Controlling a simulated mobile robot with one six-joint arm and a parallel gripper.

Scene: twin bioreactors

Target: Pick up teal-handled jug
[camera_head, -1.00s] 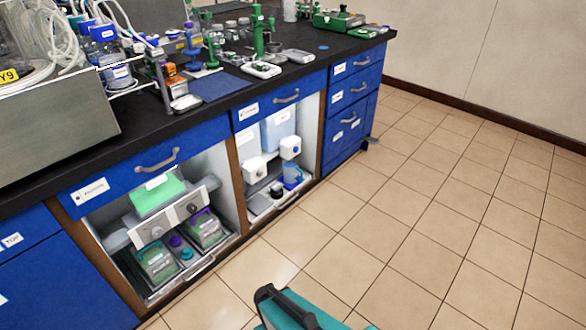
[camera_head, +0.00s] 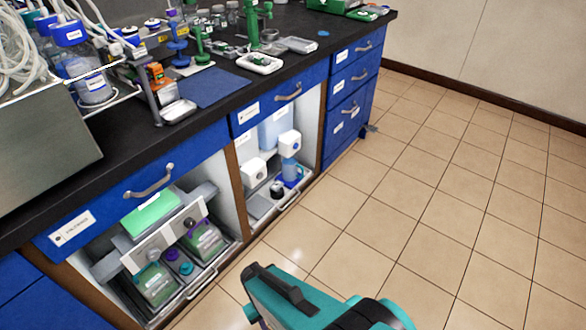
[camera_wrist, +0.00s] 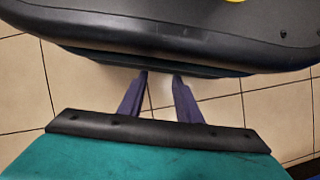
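No jug with a clearly teal handle can be made out. A small blue jug-like vessel (camera_head: 291,171) stands inside the open right-hand cabinet bay, below a white dispenser head; its handle is too small to judge. My gripper (camera_wrist: 161,80) shows in the wrist view with its two dark purple fingers apart and nothing but tiled floor between them. It points down at the floor, close to a black part of my own body. In the head view only my teal and black arm shows at the bottom, well away from the cabinet.
The black bench (camera_head: 215,60) carries bottles, tubing, green stands and small trays. The left bay holds a green-topped box (camera_head: 150,212), boxes (camera_head: 155,285) and coloured caps. A drawer unit (camera_head: 352,95) stands at the far end. The tiled floor (camera_head: 420,210) on the right is clear.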

